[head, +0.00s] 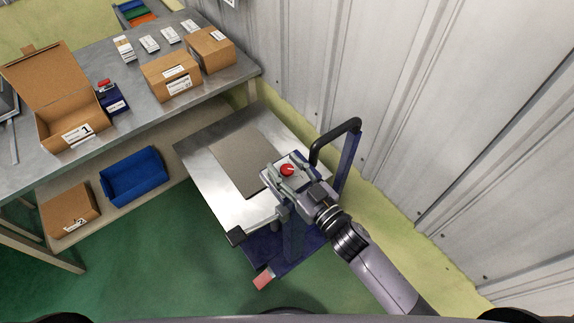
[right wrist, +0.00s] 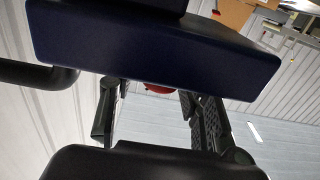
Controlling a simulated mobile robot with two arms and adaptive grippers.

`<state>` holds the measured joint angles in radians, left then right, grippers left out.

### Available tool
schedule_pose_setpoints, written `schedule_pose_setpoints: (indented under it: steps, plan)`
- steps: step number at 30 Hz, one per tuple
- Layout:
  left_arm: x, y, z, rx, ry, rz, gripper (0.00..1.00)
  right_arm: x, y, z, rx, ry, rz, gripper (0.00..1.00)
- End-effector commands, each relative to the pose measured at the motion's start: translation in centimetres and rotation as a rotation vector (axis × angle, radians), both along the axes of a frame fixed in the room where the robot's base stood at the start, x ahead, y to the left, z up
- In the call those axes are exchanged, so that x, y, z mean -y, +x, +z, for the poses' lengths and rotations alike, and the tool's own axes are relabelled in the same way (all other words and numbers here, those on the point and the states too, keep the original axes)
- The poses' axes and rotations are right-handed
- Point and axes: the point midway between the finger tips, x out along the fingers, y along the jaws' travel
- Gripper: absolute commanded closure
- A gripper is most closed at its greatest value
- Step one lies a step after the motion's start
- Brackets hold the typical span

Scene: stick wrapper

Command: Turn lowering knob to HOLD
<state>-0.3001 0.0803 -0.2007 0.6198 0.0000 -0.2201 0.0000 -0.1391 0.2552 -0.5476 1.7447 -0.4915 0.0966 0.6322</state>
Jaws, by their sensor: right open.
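The red knob (head: 287,170) sits on a small light panel at the right side of the lift table (head: 195,148). A white mark shows on the knob, but it is too small to read its setting, and no lettering is legible. My right gripper (head: 286,177) is open at the knob, its fingers on either side of it. I cannot tell whether they touch it. In the right wrist view only the knob's red edge (right wrist: 158,88) shows between my two dark fingers (right wrist: 155,112); a dark blue part hides the rest. My left gripper is out of view.
A black handle (head: 335,138) on a blue frame stands just right of the knob. A grey mat (head: 245,160) lies on the lift table. A workbench (head: 130,78) with cardboard boxes stands at the back left. The corrugated wall (head: 400,100) is close on the right.

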Motion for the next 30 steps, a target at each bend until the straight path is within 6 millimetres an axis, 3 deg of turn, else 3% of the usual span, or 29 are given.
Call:
schedule_pose_setpoints:
  steps: [6,25,30]
  plan:
    - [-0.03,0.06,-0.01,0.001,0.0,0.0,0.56,0.0,0.0,-0.02,0.0,0.0,0.0,0.58]
    - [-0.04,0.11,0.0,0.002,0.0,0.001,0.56,0.01,-0.03,-0.01,0.0,0.0,0.0,1.0]
    - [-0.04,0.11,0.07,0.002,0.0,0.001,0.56,0.02,-0.02,0.02,0.001,-0.001,0.007,1.0]
